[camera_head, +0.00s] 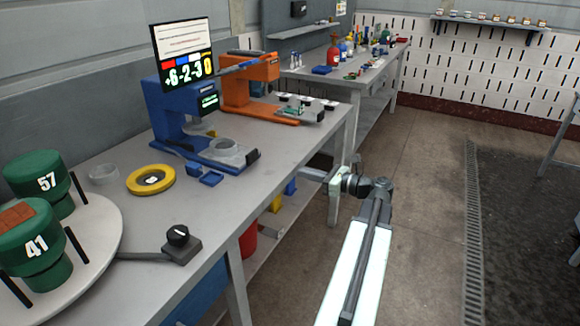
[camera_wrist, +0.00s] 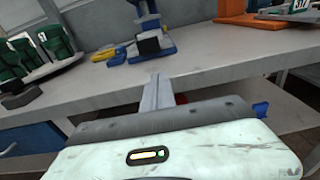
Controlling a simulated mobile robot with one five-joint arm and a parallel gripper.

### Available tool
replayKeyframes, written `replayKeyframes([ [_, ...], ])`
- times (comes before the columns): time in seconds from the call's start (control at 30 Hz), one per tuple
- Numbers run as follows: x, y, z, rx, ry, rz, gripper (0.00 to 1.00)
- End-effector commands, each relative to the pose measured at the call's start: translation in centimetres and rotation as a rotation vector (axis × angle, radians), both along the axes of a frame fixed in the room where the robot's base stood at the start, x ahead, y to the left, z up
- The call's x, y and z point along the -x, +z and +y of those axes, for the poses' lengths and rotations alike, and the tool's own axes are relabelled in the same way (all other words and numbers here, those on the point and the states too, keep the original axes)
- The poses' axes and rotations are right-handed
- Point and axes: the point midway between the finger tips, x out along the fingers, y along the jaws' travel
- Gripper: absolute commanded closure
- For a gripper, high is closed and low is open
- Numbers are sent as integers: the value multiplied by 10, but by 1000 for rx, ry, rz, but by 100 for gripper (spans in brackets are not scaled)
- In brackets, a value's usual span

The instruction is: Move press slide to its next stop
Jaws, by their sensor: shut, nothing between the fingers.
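I cannot tell which part is the slide. My gripper (camera_head: 308,172) is shut and empty beside the bench's front edge, apart from both presses. In the wrist view my gripper (camera_wrist: 157,82) points toward the bench, with the blue press (camera_wrist: 149,38) beyond it.
A sign (camera_head: 184,52) reading "+6 -2 -3 0" stands behind the blue press. A yellow ring (camera_head: 151,179) lies on the bench. Green canisters marked 57 (camera_head: 46,182) and 41 (camera_head: 36,246) stand on a round turntable (camera_head: 108,238), near a black knob box (camera_head: 178,246).

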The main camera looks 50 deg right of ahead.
Motion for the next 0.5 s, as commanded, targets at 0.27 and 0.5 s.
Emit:
replayKeyframes([
  [0.27, -2, 38, 30, 47, -1, 221, 100],
  [0.5, -8, 52, 36, 53, 13, 230, 100],
])
